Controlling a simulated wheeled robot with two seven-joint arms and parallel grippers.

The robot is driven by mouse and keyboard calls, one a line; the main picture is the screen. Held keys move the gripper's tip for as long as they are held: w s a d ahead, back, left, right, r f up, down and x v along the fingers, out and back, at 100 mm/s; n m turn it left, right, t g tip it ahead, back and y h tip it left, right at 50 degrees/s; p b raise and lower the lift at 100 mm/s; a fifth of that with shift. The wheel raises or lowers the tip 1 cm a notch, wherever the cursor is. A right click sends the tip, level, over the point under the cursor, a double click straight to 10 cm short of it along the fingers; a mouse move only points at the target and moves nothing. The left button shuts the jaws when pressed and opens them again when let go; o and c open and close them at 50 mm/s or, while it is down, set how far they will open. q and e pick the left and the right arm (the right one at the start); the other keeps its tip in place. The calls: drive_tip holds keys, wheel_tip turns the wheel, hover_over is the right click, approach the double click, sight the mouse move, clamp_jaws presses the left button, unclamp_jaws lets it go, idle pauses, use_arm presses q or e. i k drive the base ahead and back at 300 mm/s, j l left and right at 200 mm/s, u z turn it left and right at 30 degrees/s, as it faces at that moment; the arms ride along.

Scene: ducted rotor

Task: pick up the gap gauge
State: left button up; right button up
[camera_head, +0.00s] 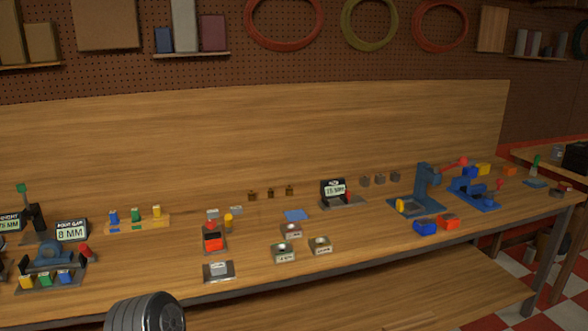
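No object here is clearly recognisable as the gap gauge. A dark sign reading about "8 MM" (71,231) stands at the left of the bench behind a blue fixture (48,254). Yellow, green and blue small pieces (45,279) sit in a row on a dark base in front of that fixture. A black display reading about "15 MM" (335,192) stands on a grey plate near mid-bench. Neither of my grippers shows in the head view. A dark ribbed cylinder at the bottom left hides part of the bench's front edge.
The long wooden bench (390,248) holds a rack of small coloured pieces (137,221), a red-topped block (213,239), several grey labelled blocks (284,252), a blue press (424,190) and a blue vise-like fixture (473,193). Bare wood lies right of the grey blocks.

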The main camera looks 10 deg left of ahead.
sight(115, 220)
drive_tip(key=k+j, duration=0.1)
drive_tip(key=j, duration=0.35)
drive_tip(key=k+j, duration=0.15)
drive_tip(key=j, duration=0.3)
drive_tip(key=k+j, duration=0.1)
drive_tip(key=j, duration=0.4)
drive_tip(key=k+j, duration=0.15)
drive_tip(key=j, duration=0.3)
drive_tip(key=k+j, duration=0.1)
drive_tip(key=j, duration=0.35)
